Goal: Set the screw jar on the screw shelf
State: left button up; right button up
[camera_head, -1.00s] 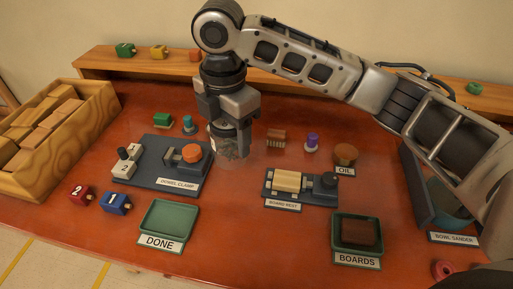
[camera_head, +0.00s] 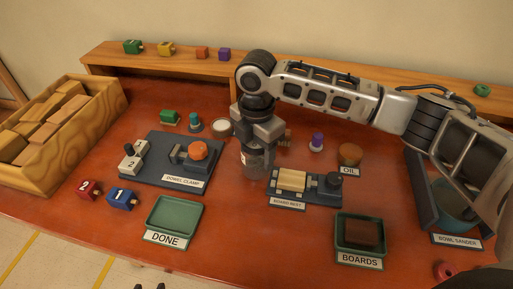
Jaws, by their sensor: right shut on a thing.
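My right gripper (camera_head: 258,147) points down over the middle of the table, shut on the clear screw jar (camera_head: 256,163). The jar is upright, with dark contents and its upper part hidden between the fingers. It is between the dowel clamp and the board rest; I cannot tell whether its base touches the table. A long wooden shelf (camera_head: 305,73) runs along the back wall, partly behind my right arm; I see no label on it. Two dark fingertips of my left gripper (camera_head: 149,286) just show at the bottom edge, apart and empty.
The shelf carries green, yellow, orange and purple blocks (camera_head: 224,54), with a green ring at far right. A white round disc (camera_head: 222,127) lies left of my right gripper. The dowel clamp (camera_head: 150,174), board rest (camera_head: 308,199) and purple-topped peg (camera_head: 317,142) stand close by.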

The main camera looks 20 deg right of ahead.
jog(key=shift+f, duration=0.1)
jog(key=o, duration=1.2)
